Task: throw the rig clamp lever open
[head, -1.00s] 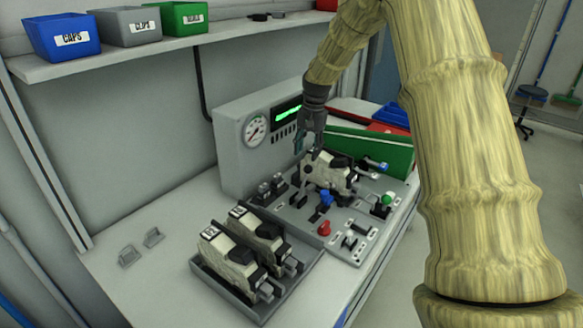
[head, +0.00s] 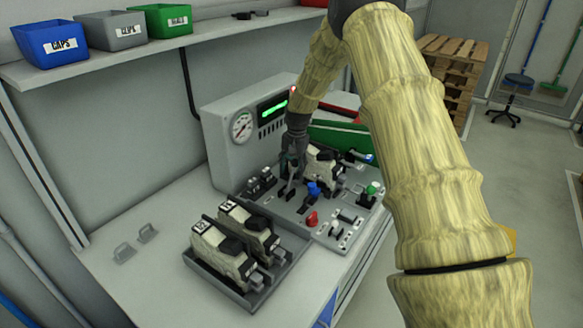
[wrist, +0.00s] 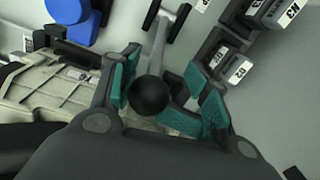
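The clamp lever shows in the wrist view as a silver shaft with a black ball knob (wrist: 150,95). Its shaft runs up the picture to a dark pivot. My gripper (wrist: 167,75) is open, one teal-padded finger on each side of the lever. The knob lies between the fingers; I cannot tell whether a pad touches it. In the head view my gripper (head: 289,164) points down at the left side of the pale unit (head: 324,166) seated on the rig panel (head: 290,208). The lever is mostly hidden there by the gripper.
A blue knob (head: 313,188), a red knob (head: 312,219) and a green-topped control (head: 373,188) stand on the panel. Labelled switches (wrist: 236,70) are close to the right finger. A tray (head: 225,284) with two pale units is in front. The gauge box (head: 216,152) stands behind.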

